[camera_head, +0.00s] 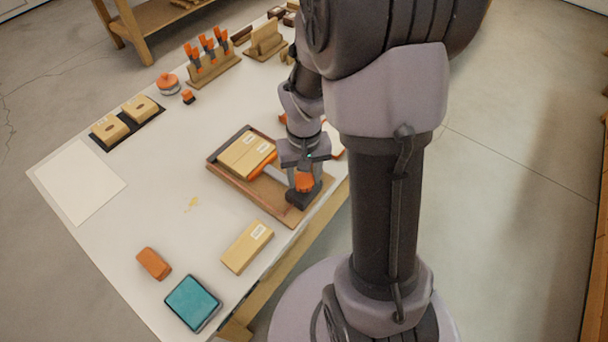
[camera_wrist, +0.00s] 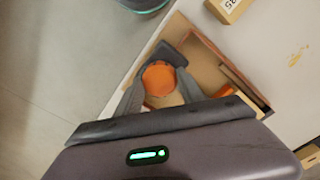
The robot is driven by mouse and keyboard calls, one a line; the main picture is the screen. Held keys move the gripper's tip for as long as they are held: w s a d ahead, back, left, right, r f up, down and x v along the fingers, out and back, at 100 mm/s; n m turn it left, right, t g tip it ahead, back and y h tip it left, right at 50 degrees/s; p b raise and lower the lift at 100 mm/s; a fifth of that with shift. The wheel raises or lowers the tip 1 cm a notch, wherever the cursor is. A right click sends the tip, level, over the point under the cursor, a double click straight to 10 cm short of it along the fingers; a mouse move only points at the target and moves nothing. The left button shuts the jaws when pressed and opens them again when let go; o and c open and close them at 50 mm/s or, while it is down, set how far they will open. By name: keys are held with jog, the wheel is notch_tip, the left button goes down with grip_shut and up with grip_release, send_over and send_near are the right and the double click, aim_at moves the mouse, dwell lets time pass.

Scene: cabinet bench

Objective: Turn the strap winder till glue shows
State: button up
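The strap winder (camera_head: 304,197) is a dark block with an orange knob, at the near right end of a shallow wooden tray (camera_head: 238,185). In the wrist view its round orange knob (camera_wrist: 158,78) lies between the fingers. My gripper (camera_head: 305,172) is over the winder from above, with its fingers against both sides of the knob. A tan carton (camera_head: 241,148) with white labels lies in the tray, with an orange piece (camera_head: 262,166) at its edge towards the winder. No glue can be made out on the winder or carton; my gripper hides part of the winder.
A yellowish smear (camera_head: 192,204) marks the white bench top. A tan box (camera_head: 247,247), an orange-brown block (camera_head: 154,263) and a teal-topped case (camera_head: 192,303) stand at the near end. Orange-handled tools (camera_head: 208,55) stand in a rack at the back.

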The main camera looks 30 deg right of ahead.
aim_at(304, 179)
jog(key=shift+c, duration=0.7)
jog(key=shift+m, duration=1.2)
jog(key=m+b, duration=0.1)
jog(key=m, duration=0.2)
jog(key=o, duration=1.4)
jog(key=shift+c, duration=0.2)
notch_tip(304, 179, up, 18)
jog(key=p, duration=0.8)
jog(key=shift+f, duration=0.25)
